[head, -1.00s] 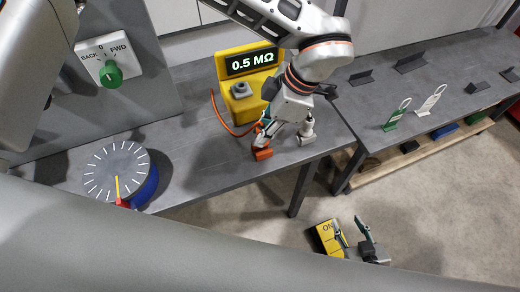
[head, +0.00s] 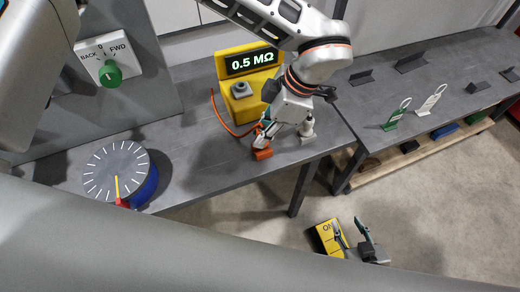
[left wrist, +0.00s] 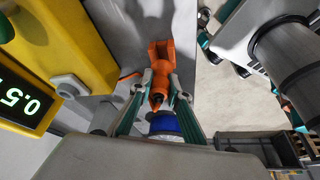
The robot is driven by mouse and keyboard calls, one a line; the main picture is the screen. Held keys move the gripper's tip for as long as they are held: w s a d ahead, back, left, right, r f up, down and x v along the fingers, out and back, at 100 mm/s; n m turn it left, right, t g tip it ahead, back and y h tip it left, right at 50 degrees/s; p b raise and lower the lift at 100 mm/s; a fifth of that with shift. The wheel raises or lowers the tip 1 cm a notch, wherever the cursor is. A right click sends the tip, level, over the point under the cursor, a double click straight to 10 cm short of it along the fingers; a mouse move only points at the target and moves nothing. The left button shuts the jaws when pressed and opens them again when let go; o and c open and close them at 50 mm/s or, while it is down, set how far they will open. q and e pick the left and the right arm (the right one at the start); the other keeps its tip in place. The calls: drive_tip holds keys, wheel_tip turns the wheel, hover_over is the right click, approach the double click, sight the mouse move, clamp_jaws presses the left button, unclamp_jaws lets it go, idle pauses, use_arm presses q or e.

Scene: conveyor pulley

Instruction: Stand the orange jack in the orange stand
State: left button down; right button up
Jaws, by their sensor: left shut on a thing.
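My left gripper (head: 262,134) is shut on the orange jack (left wrist: 158,82), at the front edge of the near bench. An orange block, which looks like the orange stand (head: 263,154), sits just below the fingers at the bench edge. Its forked top end also shows in the left wrist view (left wrist: 161,50). Jack and stand overlap there, so I cannot tell if the jack is seated. My right gripper (head: 354,232) is open and empty, low over the floor.
A yellow meter (head: 236,110) reading 0.5 MΩ stands behind, with an orange cable (head: 220,120) running towards my left gripper. A grey post (head: 307,130) is close to its right. A dial on a blue drum (head: 146,190) stands left.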

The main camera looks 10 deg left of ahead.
use_arm(q)
drive_tip(key=shift+f+b, duration=0.45)
drive_tip(key=shift+f, duration=0.55)
idle(0.4)
drive_tip(key=c, duration=1.8)
unclamp_jaws()
drive_tip(key=shift+r+p, duration=1.25)
drive_tip(key=shift+r, duration=0.8)
drive_tip(key=shift+r+p, duration=1.65)
drive_tip(key=shift+r, duration=0.8)
drive_tip(key=shift+s+d+f, duration=0.1)
drive_tip(key=shift+s, duration=0.05)
